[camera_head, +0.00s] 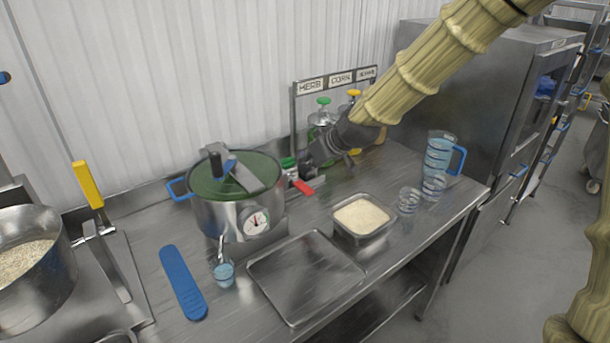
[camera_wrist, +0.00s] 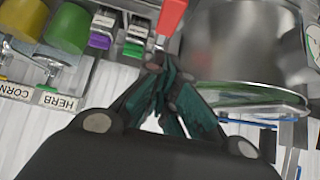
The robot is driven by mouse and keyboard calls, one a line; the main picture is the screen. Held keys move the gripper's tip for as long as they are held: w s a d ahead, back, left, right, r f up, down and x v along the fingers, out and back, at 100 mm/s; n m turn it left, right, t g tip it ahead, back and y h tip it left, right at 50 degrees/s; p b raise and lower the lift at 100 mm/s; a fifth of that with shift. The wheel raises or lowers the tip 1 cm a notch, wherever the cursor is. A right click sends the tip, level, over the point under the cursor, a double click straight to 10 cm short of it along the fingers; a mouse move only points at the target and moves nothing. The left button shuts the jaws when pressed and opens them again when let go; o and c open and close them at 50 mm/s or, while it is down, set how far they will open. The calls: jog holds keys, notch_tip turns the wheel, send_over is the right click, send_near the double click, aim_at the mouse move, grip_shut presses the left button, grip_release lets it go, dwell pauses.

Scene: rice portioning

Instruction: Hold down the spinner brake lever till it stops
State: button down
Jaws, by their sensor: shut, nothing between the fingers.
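The spinner (camera_head: 225,215) is a steel pot with a green lid, a crank arm on top, blue side handles and a round dial. Its steel side also shows in the wrist view (camera_wrist: 240,45). The red brake lever (camera_head: 303,187) sticks out low at its right side and shows at the top of the wrist view (camera_wrist: 172,16). My gripper (camera_head: 312,162) is shut and empty, just behind and above the lever. In the wrist view its dark green fingertips (camera_wrist: 157,65) are close to the lever's near end. I cannot tell whether they touch it.
The labelled dispenser rack (camera_head: 336,82) with green and yellow tops stands close behind my gripper. A rice pan (camera_head: 378,230), an empty tray (camera_head: 280,289), a blue paddle (camera_head: 183,284) and a clear jug (camera_head: 436,160) share the steel counter.

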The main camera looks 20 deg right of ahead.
aim_at(297, 182)
jog(key=x, duration=0.2)
jog(key=shift+w+f+p, duration=0.25)
jog(key=shift+p, duration=0.1)
jog(key=shift+a+f+p, duration=0.1)
jog(key=shift+f+p, duration=0.65)
jog(key=shift+f, duration=1.35)
jog(key=shift+f+b, duration=0.2)
jog(key=shift+b, duration=0.2)
